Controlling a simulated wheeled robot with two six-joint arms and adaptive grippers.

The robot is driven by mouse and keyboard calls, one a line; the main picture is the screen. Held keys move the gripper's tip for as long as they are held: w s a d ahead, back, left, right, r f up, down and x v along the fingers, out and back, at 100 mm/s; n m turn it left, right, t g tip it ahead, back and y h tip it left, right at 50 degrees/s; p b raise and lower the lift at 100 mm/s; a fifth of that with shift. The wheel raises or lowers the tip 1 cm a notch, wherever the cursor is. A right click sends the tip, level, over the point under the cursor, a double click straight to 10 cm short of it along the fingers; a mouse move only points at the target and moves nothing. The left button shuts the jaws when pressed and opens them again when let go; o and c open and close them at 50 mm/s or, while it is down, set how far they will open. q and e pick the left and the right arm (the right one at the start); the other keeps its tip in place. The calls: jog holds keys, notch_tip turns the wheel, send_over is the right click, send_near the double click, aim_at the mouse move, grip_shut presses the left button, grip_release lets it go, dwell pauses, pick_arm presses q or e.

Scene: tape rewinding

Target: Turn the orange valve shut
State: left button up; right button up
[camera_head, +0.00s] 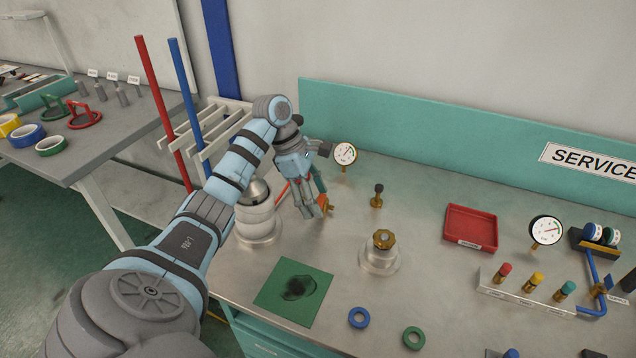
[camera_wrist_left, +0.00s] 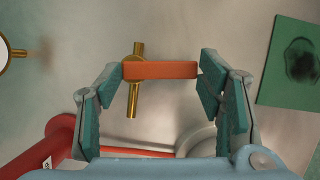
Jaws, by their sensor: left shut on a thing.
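The orange valve handle (camera_head: 327,202) is at the back left of the bench, partly hidden by my left gripper (camera_head: 318,208). In the left wrist view the orange handle (camera_wrist_left: 165,70) is a flat bar lying crosswise over a thin brass pipe (camera_wrist_left: 133,98). My left gripper (camera_wrist_left: 161,74) is shut on the bar, with one teal-padded finger at each end of it. My right gripper is not in view.
A pressure gauge (camera_head: 345,154) stands just behind the valve. A metal canister (camera_head: 258,212) is left of it, and a brass knob on a round base (camera_head: 380,262) is to the right. A green mat (camera_head: 270,291) lies in front.

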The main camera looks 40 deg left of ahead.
pick_arm(q)
jog(key=shift+a+m, duration=0.25)
jog(key=shift+m, duration=0.55)
jog(key=shift+g, duration=0.3)
jog(key=o, duration=1.1)
jog(key=shift+o, duration=0.2)
